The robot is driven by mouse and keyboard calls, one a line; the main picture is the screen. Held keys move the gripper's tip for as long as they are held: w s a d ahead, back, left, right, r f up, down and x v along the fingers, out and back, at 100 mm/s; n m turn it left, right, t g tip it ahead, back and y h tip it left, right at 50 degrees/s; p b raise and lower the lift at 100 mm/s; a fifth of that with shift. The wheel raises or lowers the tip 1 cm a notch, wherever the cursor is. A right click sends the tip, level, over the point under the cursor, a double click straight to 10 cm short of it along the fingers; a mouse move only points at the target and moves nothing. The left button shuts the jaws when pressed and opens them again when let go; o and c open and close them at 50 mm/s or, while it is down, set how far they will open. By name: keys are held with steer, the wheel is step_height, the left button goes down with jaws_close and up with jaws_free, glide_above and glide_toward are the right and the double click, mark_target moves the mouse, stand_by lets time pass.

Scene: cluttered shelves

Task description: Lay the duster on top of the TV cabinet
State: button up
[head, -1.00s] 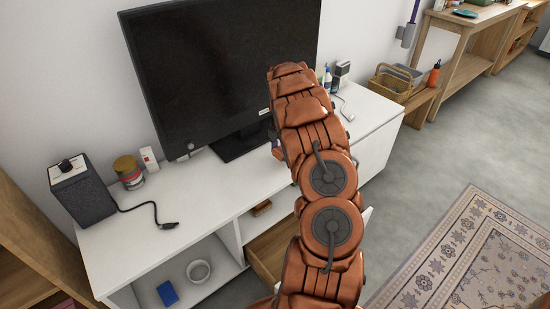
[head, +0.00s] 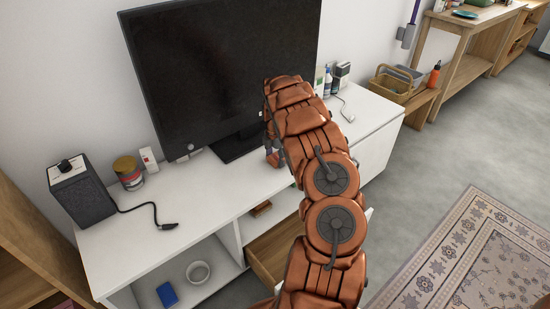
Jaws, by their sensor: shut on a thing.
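The white TV cabinet (head: 195,205) runs along the wall, with the large black TV on its top. My arm reaches across the middle of it. My gripper (head: 272,152) is mostly hidden behind the arm, and only a small part shows at its left side, over the cabinet top in front of the TV stand. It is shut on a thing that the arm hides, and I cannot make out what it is. I cannot clearly see a duster on the cabinet top.
Bottles (head: 327,82) and small devices stand behind the arm at right. A drawer (head: 275,250) stands open below.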

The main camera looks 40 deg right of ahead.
mark_target(275, 158)
steer(key=o, duration=1.1)
step_height(275, 158, up, 12)
steer(key=shift+r+p, duration=0.15)
steer(key=shift+p, duration=0.3)
steer(key=s+a+r+m, duration=0.3)
steer(key=s+a+r, duration=0.1)
steer(key=a, duration=0.5)
steer(key=s+a+r+m+g, duration=0.1)
steer(key=s+a+r+m, duration=0.3)
steer(key=a, duration=0.4)
steer(key=s+a+r+m, duration=0.3)
steer(key=s+a+r, duration=0.1)
steer(key=a, duration=0.5)
steer(key=s+a+m, duration=0.2)
steer(key=s+a, duration=0.3)
steer(key=s, duration=0.2)
steer(key=s+a+m+g, duration=0.1)
steer(key=s+a+m, duration=0.1)
steer(key=s+a, duration=0.3)
steer(key=s+a+m, duration=0.2)
steer(key=s+a, duration=0.4)
steer(key=s, duration=0.4)
steer(key=shift+f+m+g, duration=0.3)
steer(key=shift+f+m, duration=0.1)
